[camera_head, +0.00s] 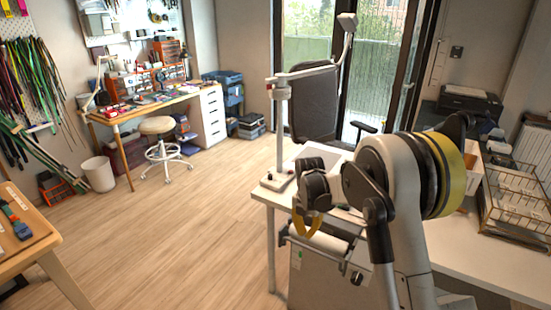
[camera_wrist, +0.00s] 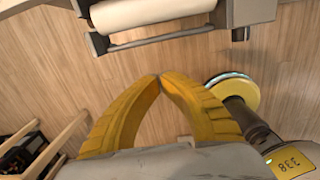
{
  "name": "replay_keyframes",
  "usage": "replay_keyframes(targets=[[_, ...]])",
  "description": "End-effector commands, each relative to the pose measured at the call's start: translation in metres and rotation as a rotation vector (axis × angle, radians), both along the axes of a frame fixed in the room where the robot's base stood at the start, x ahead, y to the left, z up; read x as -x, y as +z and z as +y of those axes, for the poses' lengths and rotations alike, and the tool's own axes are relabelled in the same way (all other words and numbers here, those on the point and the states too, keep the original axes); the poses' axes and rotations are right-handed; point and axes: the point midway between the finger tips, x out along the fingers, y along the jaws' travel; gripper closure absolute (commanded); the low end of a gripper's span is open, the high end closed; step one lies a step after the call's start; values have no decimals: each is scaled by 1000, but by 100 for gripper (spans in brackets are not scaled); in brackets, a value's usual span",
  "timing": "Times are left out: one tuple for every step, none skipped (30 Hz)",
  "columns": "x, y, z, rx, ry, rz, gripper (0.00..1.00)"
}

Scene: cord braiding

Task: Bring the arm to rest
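My arm is folded in front of the white desk (camera_head: 262,196) in the head view. My gripper (camera_head: 307,234) hangs with its yellow fingers pointing down, near the white roll at the desk's front. In the wrist view the two yellow fingers of my gripper (camera_wrist: 160,77) curve together and their tips meet. Nothing shows between them. The fingertips are over bare floor and appear apart from the roll.
The white roll (camera_wrist: 150,12) sits in a holder at the top of the wrist view. A tall stand (camera_head: 283,130) rises from the desk, with a dark chair (camera_head: 313,100) behind. A wire basket (camera_head: 517,205) is at right. Open wooden floor (camera_head: 170,235) lies left.

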Motion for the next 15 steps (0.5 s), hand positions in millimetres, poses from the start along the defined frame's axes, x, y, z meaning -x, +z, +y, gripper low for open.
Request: replay_keyframes(targets=[[3,7,-1,-1,-27,-7,100],[5,13,-1,-4,-54,-14,100],[10,25,-2,-8,-105,-27,100],[14,35,-3,-12,-153,-40,100],[19,46,-4,-18,-209,-53,100],[27,63,-5,-29,-293,-76,100],[35,76,-6,-38,-363,-92,100],[42,89,-8,-50,-437,-111,100],[54,105,-9,-67,-537,-135,100],[63,117,-10,-81,-611,-152,100],[72,128,-12,-98,-685,-169,100],[85,141,-13,-120,-783,-190,100],[95,151,-14,-139,-858,-206,100],[105,160,-15,-159,-931,-220,100],[119,170,-17,-187,-1030,-239,100]])
